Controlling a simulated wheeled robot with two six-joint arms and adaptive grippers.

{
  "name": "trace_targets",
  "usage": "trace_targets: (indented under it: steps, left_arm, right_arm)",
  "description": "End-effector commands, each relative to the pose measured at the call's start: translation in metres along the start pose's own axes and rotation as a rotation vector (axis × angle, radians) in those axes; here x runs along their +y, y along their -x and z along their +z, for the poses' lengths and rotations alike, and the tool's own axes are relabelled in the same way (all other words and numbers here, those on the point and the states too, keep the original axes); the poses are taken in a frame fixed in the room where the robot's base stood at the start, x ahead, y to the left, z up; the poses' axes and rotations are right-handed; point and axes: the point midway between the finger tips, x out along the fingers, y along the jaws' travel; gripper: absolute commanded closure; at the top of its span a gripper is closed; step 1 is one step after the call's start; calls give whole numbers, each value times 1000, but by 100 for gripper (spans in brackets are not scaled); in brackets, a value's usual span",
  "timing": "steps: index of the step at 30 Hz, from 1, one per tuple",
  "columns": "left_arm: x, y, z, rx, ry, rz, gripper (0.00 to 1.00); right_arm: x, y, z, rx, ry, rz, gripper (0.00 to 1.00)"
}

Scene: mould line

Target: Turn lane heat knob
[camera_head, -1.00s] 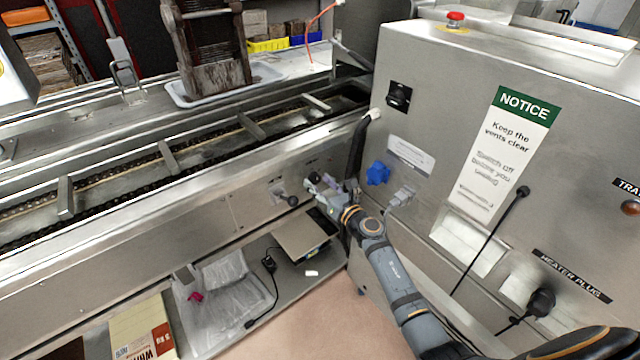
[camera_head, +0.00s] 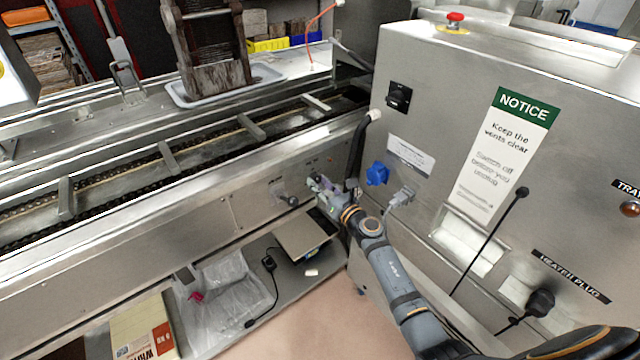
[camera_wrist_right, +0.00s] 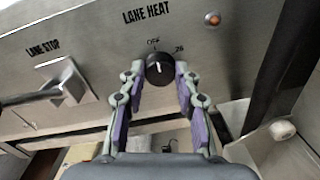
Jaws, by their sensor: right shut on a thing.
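The lane heat knob (camera_wrist_right: 159,69) is a round black knob with a white mark, on the steel panel under the printed words LANE HEAT. Its mark points roughly up, towards the OFF label, with 20 printed to its upper right. My right gripper (camera_wrist_right: 157,72) has its two fingers on either side of the knob, shut on it. In the head view my right gripper (camera_head: 316,183) reaches the lane's side panel and hides the knob. My left gripper is not in view.
A lane stop lever (camera_wrist_right: 66,88) sits left of the knob, and an orange lamp (camera_wrist_right: 213,19) sits upper right. The steel cabinet (camera_head: 450,75) with a NOTICE label stands close on the right. A shelf (camera_head: 325,262) with a flat device lies below the lane.

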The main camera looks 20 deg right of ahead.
Motion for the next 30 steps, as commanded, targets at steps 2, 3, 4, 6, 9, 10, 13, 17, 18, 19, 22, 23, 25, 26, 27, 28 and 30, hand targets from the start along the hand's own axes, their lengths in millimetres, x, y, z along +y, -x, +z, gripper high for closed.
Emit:
trace_targets:
  steps: [2, 3, 4, 6, 9, 10, 13, 17, 18, 19, 22, 23, 25, 26, 27, 28, 30]
  left_arm:
    - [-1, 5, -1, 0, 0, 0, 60]
    - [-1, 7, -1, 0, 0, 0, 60]
    - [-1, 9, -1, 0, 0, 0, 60]
    - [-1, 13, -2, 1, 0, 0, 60]
    - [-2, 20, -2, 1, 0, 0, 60]
    - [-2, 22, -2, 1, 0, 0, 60]
    - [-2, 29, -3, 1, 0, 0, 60]
    - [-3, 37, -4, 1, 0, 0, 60]
    - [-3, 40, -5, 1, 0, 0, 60]
    - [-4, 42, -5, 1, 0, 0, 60]
    - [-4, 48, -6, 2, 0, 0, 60]
    - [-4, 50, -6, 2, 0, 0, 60]
    - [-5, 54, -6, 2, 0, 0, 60]
    - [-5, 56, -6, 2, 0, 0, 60]
    - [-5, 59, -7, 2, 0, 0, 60]
    - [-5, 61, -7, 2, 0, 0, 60]
    - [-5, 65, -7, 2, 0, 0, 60]
  right_arm:
    - [1, 0, 2, 3, -38, 0, 99]
    - [1, 0, 2, 4, -62, 0, 99]
    - [1, 0, 2, 5, -82, 0, 99]
    - [1, 0, 3, 8, -135, -1, 99]
    - [1, 0, 4, 12, -223, -2, 99]
    - [1, 0, 4, 13, -251, -2, 99]
    - [1, 0, 4, 18, -346, -4, 99]
    - [1, 0, 4, 23, -470, -5, 99]
    - [1, 0, 4, 26, -508, -6, 99]
    - [1, 0, 3, 27, -537, -6, 99]
    - [1, 0, 4, 32, -632, -6, 99]
    - [1, 0, 3, 33, -661, -7, 99]
    - [1, 0, 4, 36, -728, -7, 99]
    - [0, 0, 4, 37, -755, -8, 99]
    - [0, 0, 4, 39, -794, -9, 99]
    - [0, 0, 4, 40, -822, -9, 99]
    - [0, 0, 4, 43, -889, -9, 99]
